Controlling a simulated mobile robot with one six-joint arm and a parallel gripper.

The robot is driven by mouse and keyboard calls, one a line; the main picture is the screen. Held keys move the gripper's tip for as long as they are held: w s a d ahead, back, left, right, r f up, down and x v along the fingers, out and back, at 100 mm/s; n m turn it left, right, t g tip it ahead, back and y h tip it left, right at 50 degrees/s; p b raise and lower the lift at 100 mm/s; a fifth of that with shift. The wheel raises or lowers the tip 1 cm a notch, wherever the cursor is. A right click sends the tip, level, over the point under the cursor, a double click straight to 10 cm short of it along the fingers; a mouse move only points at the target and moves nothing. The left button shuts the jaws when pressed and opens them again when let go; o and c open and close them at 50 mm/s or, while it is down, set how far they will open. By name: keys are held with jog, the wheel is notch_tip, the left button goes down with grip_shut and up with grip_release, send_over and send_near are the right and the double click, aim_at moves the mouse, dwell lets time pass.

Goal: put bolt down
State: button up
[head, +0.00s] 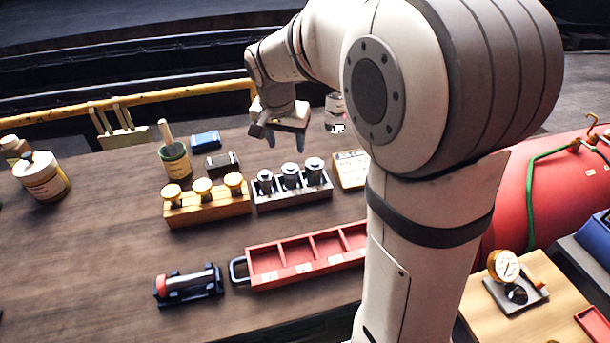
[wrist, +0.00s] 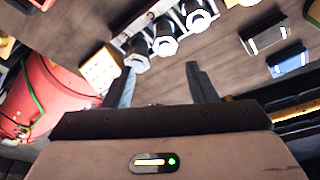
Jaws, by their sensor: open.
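Three silver bolts stand in a row in a grey rack (head: 295,201): a left bolt (head: 265,182), a middle bolt (head: 290,176) and a right bolt (head: 314,171). Three yellow-topped bolts stand in a wooden block (head: 208,209) to the left. My gripper (head: 286,141) is open above the table, behind the grey rack. In the wrist view, my gripper (wrist: 161,68) has nothing between its fingers. The silver bolts, such as the one in the middle (wrist: 165,44), show beyond the fingertips, with the rack around them.
A red compartment tray (head: 306,264) and a black stand with a red-ended cylinder (head: 188,284) lie in front. A green pot with a brush (head: 174,161), a blue box (head: 205,141) and a black block (head: 222,163) are left.

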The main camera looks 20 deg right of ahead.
jog(key=s+d+f+n+y, duration=0.1)
jog(key=s+n, duration=0.5)
jog(key=s, duration=1.7)
jog(key=shift+d+f+y, duration=0.3)
jog(key=shift+d+f, duration=0.25)
jog(key=shift+f, duration=0.1)
jog(key=shift+c, duration=0.3)
jog(key=shift+c, duration=1.3)
